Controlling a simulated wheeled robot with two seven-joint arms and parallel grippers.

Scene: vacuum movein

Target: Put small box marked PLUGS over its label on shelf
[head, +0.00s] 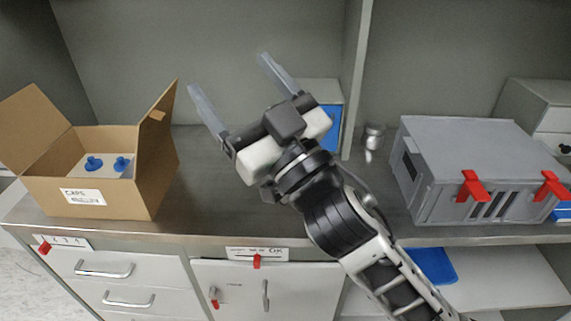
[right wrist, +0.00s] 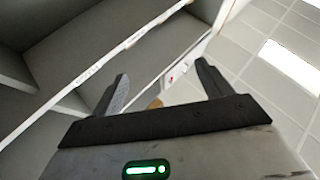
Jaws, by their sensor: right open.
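My right gripper (head: 230,73) is raised over the counter in the head view, its two fingers spread and empty. In the right wrist view the gripper (right wrist: 161,70) is also open, with nothing held between the fingers. No box that I can read as PLUGS shows in either view. A pale shelf edge (right wrist: 104,66) with small, unreadable label strips runs diagonally through the right wrist view. My left gripper is in neither view.
An open cardboard box (head: 120,194) marked CAPS, with blue-knobbed contents, stands left on the counter (head: 215,212). A blue-and-white box (head: 334,124) and small metal object (head: 373,137) stand behind my arm. A grey case (head: 432,200) with red latches sits right.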

